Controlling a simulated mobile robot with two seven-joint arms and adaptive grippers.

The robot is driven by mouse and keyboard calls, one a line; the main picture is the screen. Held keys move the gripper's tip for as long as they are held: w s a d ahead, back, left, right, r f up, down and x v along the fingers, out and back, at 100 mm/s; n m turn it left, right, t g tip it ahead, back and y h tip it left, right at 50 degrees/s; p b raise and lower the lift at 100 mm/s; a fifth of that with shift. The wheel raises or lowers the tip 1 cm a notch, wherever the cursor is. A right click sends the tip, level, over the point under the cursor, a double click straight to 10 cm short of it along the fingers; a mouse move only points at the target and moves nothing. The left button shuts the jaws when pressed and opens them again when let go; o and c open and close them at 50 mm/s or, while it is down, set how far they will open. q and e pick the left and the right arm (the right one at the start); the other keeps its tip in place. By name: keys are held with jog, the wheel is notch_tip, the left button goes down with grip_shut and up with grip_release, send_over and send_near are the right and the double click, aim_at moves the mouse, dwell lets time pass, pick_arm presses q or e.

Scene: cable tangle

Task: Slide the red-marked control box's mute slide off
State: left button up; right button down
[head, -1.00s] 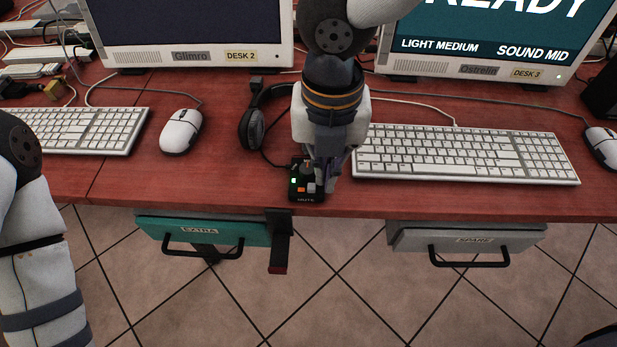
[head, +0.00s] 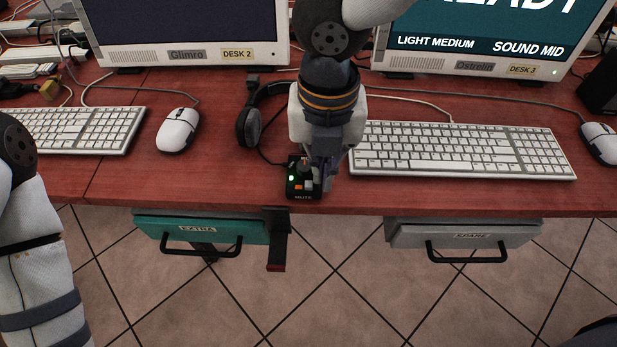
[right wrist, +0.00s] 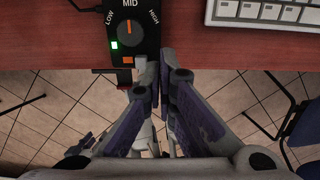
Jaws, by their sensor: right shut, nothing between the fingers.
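A small black control box (head: 292,192) sits at the desk's front edge, labelled MUTE on its front. The right wrist view shows the box (right wrist: 155,38) with a LOW–MID–HIGH dial (right wrist: 130,27), a lit green light and an orange patch (right wrist: 128,60). In the head view, an orange patch and a grey piece sit side by side above the MUTE label. I cannot tell the slide's position. My right gripper (right wrist: 160,58) is shut and empty, its tips at the box's front right part, hiding some of it. Contact is unclear. My left gripper is out of view.
A keyboard (head: 455,150) lies close right of the box. A headset (head: 249,127) and a mouse (head: 178,130) lie to the left. A dark bracket with a red end (head: 277,267) hangs below the desk edge, beside the EXTRA drawer (head: 205,230).

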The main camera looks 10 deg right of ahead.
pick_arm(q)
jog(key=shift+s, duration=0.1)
pick_arm(e)
jog(key=shift+f, duration=1.3)
dwell(0.3)
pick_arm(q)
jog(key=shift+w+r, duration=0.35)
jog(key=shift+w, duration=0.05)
pick_arm(e)
jog(key=shift+r, duration=0.15)
pick_arm(q)
jog(key=shift+p, duration=0.3)
pick_arm(e)
jog(key=shift+w+a, duration=0.2)
jog(key=shift+a, duration=0.4)
jog(key=shift+d+r+p, duration=0.1)
jog(key=shift+r+p, duration=0.9)
jog(key=shift+r, duration=1.05)
jog(key=shift+d+r, duration=0.1)
jog(key=shift+r, duration=0.85)
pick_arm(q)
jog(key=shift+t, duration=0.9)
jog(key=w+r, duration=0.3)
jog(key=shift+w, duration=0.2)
pick_arm(e)
jog(key=shift+s, duration=0.1)
